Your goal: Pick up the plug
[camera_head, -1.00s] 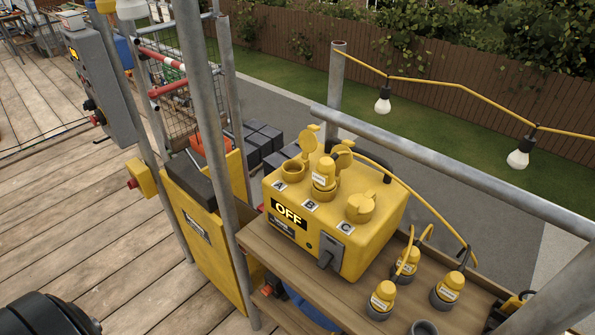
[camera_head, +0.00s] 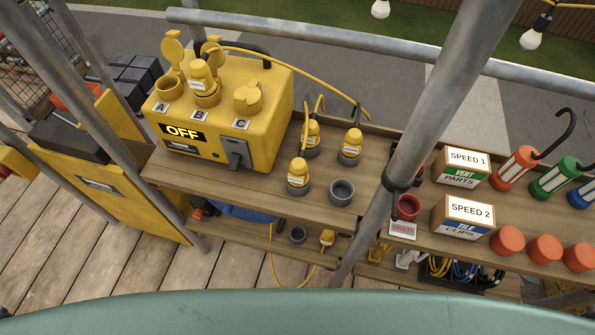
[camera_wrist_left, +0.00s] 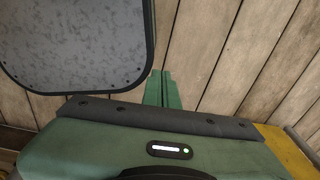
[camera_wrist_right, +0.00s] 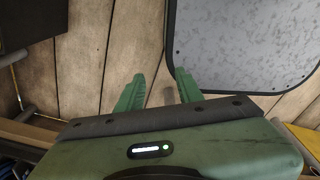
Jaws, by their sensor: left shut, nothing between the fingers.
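Three yellow plugs stand in grey holders on the upper wooden shelf in the head view: a front one (camera_head: 298,174), a back one (camera_head: 311,136) and a right one (camera_head: 351,146). Another yellow plug (camera_head: 202,78) sits in socket B of the yellow power box (camera_head: 265,110), whose sign reads OFF. A small yellow plug (camera_head: 327,238) is on the lower shelf. My left gripper (camera_wrist_left: 159,76) is shut and empty above wooden planks. My right gripper (camera_wrist_right: 157,84) is open and empty over the planks. Neither gripper shows in the head view.
An empty grey holder (camera_head: 342,193) stands beside the plugs. A slanted scaffold pole (camera_head: 418,140) crosses in front of the shelf. A rail (camera_head: 330,40) runs behind.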

